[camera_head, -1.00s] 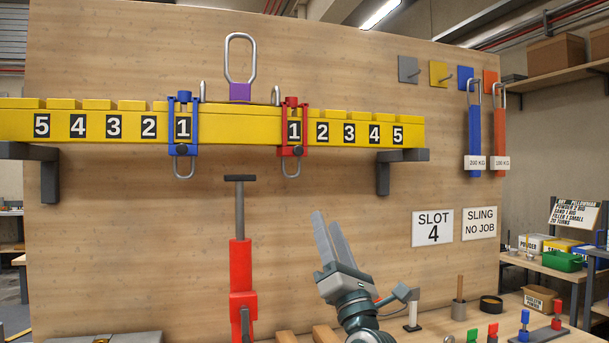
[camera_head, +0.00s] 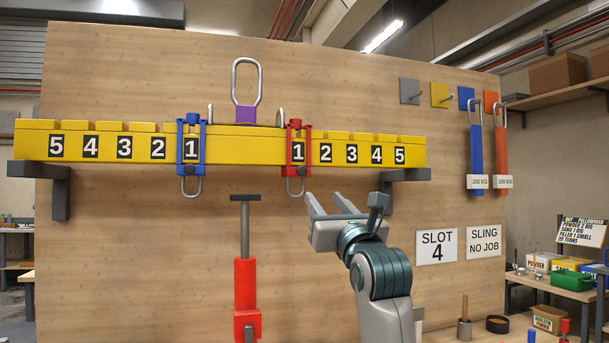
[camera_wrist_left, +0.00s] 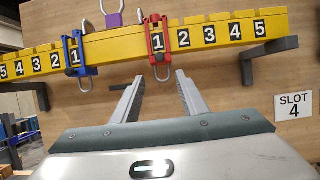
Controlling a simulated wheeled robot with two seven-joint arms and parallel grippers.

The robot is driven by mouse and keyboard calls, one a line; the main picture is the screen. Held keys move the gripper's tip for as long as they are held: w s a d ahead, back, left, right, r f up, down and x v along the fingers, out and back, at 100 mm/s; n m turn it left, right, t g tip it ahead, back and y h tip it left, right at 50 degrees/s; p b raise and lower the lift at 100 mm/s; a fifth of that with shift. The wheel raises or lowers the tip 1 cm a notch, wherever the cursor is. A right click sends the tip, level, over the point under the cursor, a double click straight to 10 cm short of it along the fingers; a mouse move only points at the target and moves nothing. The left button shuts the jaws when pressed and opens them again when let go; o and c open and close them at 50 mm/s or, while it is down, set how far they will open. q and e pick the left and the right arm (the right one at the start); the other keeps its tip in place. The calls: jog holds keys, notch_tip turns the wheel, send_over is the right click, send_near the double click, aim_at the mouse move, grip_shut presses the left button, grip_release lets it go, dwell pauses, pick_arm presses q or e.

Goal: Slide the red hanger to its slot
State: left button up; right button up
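The red hanger (camera_head: 297,132) hangs around the yellow beam (camera_head: 240,145) at the right-hand number 1, its grey loop below. It also shows in the left wrist view (camera_wrist_left: 158,42). A blue hanger (camera_head: 191,130) hangs at the left-hand number 1. The right-hand number 4 (camera_head: 377,154) is farther right along the beam. A sign (camera_head: 436,246) reads "SLOT 4". My left gripper (camera_head: 324,203) is just below and right of the red hanger, apart from it. In the left wrist view its fingers (camera_wrist_left: 159,80) are spread, empty, pointing toward the hanger. My right gripper is not seen.
Grey brackets (camera_head: 398,177) support the beam against the wooden board (camera_head: 130,240). A red-handled tool (camera_head: 245,285) stands below the beam. Blue and orange slings (camera_head: 476,150) hang at right. The board between gripper and "SLOT 4" sign is clear.

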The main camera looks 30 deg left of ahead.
aim_at(303, 172)
pick_arm(q)
jog(key=p+x, duration=0.5)
jog(key=x, duration=1.2)
jog(key=shift+a+r, duration=0.1)
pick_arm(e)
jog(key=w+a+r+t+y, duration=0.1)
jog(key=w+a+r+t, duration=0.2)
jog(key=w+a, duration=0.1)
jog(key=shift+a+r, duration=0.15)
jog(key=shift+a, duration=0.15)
pick_arm(q)
grip_shut()
